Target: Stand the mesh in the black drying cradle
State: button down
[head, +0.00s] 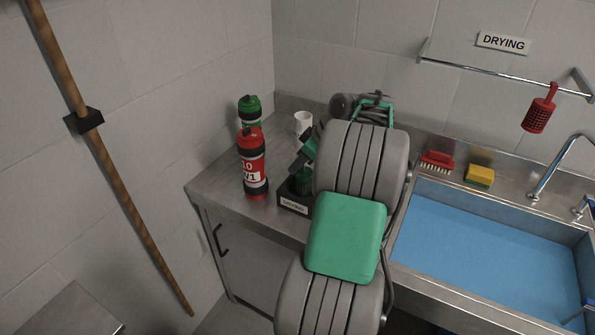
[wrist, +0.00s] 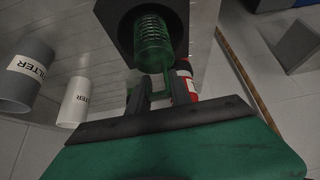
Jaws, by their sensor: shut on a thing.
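The mesh is a green wire coil with a stem (wrist: 152,42). My gripper (wrist: 162,88) is shut on the stem. The black drying cradle (head: 293,206) stands on the counter with a "DRYING" label on its front; its dark wall also shows in the wrist view (wrist: 115,20). In the head view the green mesh (head: 302,182) shows low at the cradle, below my gripper (head: 301,163). My arm hides the cradle's right side. I cannot tell whether the mesh touches the cradle's floor.
A red bottle (head: 252,165) stands left of the cradle, with a green-capped bottle (head: 250,108) behind. A white cylinder (head: 303,122) stands at the back. A grey cylinder (wrist: 27,75) shows in the wrist view. The blue-bottomed sink (head: 480,240) is right; a red strainer (head: 539,110) hangs from the rail.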

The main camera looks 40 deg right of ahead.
aim_at(298, 172)
jog(key=shift+w+f, duration=0.1)
jog(key=shift+f, duration=1.75)
jog(key=c, duration=1.2)
grip_release()
jog(key=shift+r, duration=0.1)
jog(key=shift+o, duration=0.2)
